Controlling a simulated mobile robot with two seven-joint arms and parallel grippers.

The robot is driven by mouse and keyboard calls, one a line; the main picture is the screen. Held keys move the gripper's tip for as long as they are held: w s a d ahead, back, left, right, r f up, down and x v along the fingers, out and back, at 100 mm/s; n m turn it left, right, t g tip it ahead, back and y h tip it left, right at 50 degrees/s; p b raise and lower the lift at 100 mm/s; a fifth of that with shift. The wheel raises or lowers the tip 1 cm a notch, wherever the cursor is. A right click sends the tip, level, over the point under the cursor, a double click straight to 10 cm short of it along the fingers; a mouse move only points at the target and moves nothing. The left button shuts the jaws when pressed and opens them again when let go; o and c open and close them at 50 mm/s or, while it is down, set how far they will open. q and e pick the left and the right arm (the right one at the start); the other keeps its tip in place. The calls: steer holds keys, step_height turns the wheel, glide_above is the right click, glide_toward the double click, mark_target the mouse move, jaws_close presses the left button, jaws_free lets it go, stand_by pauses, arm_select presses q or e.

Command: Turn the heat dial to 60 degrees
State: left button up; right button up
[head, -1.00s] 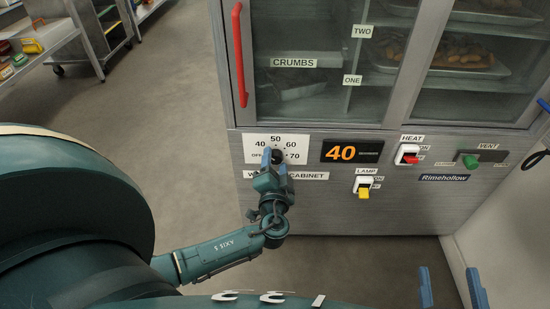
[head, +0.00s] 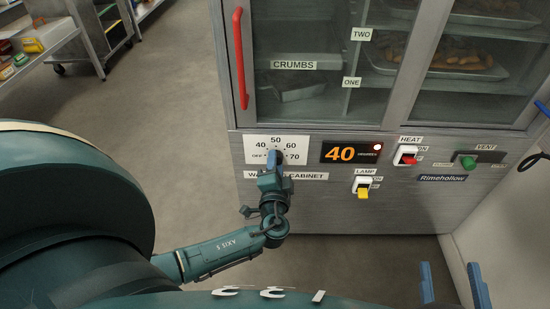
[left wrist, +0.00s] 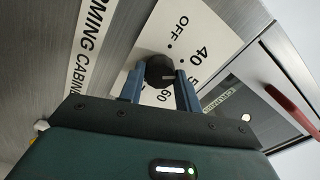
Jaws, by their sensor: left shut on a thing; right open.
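The heat dial is a dark round knob on a white scale plate (head: 255,143) marked OFF, 40, 50, 60 and 70. In the head view my left gripper (head: 276,158) covers most of it. The left wrist view shows the knob (left wrist: 158,70) between the two blue fingers of that gripper (left wrist: 160,82), which is shut on it. A pale mark on the knob appears to face the 40 to 50 side; its exact reading is unclear. The display (head: 350,152) reads 40. My right gripper (head: 453,288) is open and empty at the lower right.
Open floor lies to the left.

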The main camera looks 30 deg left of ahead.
arm_select(q)
steer(key=shift+m, duration=0.3)
steer(key=shift+m+p, duration=0.8)
steer(key=shift+m, duration=0.9)
